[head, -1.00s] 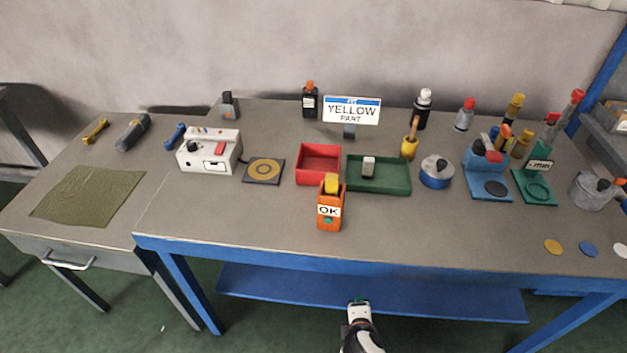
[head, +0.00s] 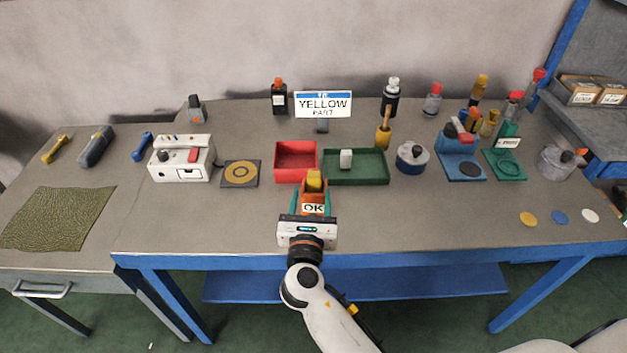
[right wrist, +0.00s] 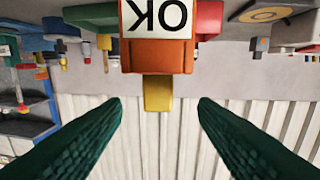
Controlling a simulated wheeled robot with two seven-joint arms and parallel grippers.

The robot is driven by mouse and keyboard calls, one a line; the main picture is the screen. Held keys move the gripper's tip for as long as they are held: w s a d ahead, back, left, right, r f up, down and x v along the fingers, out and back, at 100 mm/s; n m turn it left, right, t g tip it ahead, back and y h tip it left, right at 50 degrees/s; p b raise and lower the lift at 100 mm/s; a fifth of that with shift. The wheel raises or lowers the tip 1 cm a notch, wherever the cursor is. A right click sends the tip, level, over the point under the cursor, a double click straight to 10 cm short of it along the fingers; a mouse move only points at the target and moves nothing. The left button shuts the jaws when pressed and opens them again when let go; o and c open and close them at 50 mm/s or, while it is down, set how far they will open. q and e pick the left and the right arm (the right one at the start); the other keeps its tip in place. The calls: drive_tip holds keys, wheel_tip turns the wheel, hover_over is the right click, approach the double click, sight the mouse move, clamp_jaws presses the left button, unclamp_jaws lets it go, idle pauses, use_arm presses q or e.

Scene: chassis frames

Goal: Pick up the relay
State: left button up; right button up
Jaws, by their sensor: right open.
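No part is labelled as a relay, so I cannot tell for sure which one it is. An orange block (head: 316,196) with an "OK" label and a yellow top (head: 314,178) stands near the table's front edge. It also shows upside down in the right wrist view (right wrist: 157,55). My right gripper (head: 312,194) is open at this block, with green fingers on either side in the head view. In the right wrist view the spread fingers (right wrist: 159,100) hold nothing, and the block appears ahead between them. My left gripper is not in view.
Behind the block are a red tray (head: 283,161) and a green tray (head: 374,180) holding a grey block (head: 346,159). A "YELLOW PART" sign (head: 323,103) stands behind. A white control box (head: 181,160) is left.

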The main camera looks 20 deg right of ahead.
sight(315, 173)
drive_tip(key=x, duration=0.3)
drive_tip(key=shift+w, duration=0.15)
drive_tip(key=p+x, duration=0.1)
drive_tip(key=x, duration=0.4)
drive_tip(key=shift+w+d+p, duration=0.1)
drive_tip(key=shift+d+p, duration=0.05)
drive_tip(key=shift+p, duration=0.2)
drive_tip(key=shift+c, duration=1.3)
drive_tip(key=c, duration=0.8)
